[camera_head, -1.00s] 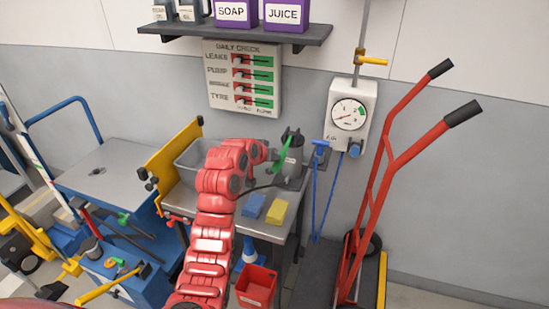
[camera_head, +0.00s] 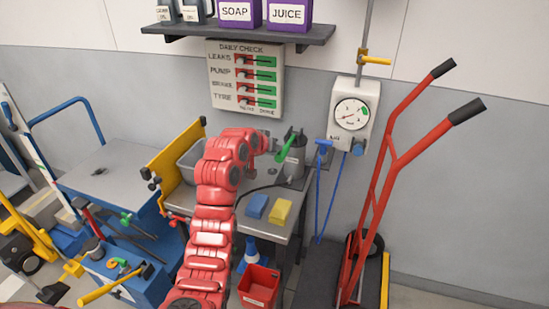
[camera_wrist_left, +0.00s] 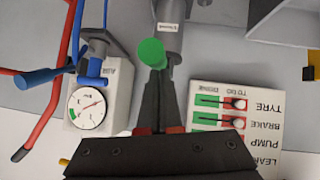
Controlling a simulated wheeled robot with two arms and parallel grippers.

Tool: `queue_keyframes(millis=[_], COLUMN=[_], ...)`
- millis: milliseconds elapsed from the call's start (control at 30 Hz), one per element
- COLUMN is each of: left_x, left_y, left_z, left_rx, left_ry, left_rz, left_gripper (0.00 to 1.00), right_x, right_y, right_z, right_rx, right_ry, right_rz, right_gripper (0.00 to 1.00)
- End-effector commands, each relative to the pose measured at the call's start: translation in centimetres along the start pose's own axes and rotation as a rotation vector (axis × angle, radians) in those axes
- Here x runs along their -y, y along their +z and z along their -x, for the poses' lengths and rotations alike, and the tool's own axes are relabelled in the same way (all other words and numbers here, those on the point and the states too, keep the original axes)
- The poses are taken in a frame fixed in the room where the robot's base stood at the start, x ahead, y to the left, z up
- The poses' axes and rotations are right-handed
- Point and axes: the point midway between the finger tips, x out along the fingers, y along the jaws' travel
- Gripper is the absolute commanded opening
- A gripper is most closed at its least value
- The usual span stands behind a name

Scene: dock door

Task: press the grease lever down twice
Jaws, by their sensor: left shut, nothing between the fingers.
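The grease lever is a short green handle (camera_head: 286,149) on a grey cylindrical grease pump (camera_head: 295,160) at the back right of the metal bench. It slants across the front of the pump. My left gripper (camera_head: 273,143) is at the lever, its fingers small and partly hidden behind my red arm. In the left wrist view the dark fingers (camera_wrist_left: 158,92) are shut with nothing between them. Their tips lie at the lever's round green end (camera_wrist_left: 151,52), and the pump (camera_wrist_left: 169,32) is beyond. I cannot tell whether they touch. My right gripper is not in view.
A blue sponge (camera_head: 256,206) and a yellow sponge (camera_head: 281,211) lie on the bench (camera_head: 240,222). A grey bin (camera_head: 190,161) is left of my arm. A gauge box (camera_head: 352,113) with a blue hose is right of the pump. A red hand truck (camera_head: 386,180) stands right.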

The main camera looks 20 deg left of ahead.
Motion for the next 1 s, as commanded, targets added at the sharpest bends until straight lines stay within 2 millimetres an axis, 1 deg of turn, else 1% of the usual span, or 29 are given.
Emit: queue_keyframes(millis=[33, 300, 400, 500, 667, 1000], left_x=[0.2, 0.1, 0.1, 0.1, 0.0, 0.0], left_y=[-0.1, -0.5, -0.6, -0.8, -0.8, -0.8], left_z=[0.9, 6.8, 8.4, 9.5, 10.2, 10.2], left_rx=[-0.008, -0.013, -0.01, -0.011, -0.007, -0.007], left_ry=[-0.002, -0.002, -0.002, -0.003, -0.003, -0.002], left_rz=[-0.001, -0.001, -0.001, -0.001, -0.001, -0.001], left_gripper=[0.0, 0.0, 0.0, 0.0, 0.0, 0.0], right_x=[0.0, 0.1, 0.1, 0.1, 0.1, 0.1], right_y=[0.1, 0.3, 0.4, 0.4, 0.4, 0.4], right_z=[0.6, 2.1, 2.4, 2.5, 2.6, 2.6], right_rx=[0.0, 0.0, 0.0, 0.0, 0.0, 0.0], right_ry=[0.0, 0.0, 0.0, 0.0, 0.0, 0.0], right_rz=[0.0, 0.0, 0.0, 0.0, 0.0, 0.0], right_gripper=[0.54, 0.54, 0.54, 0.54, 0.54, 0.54])
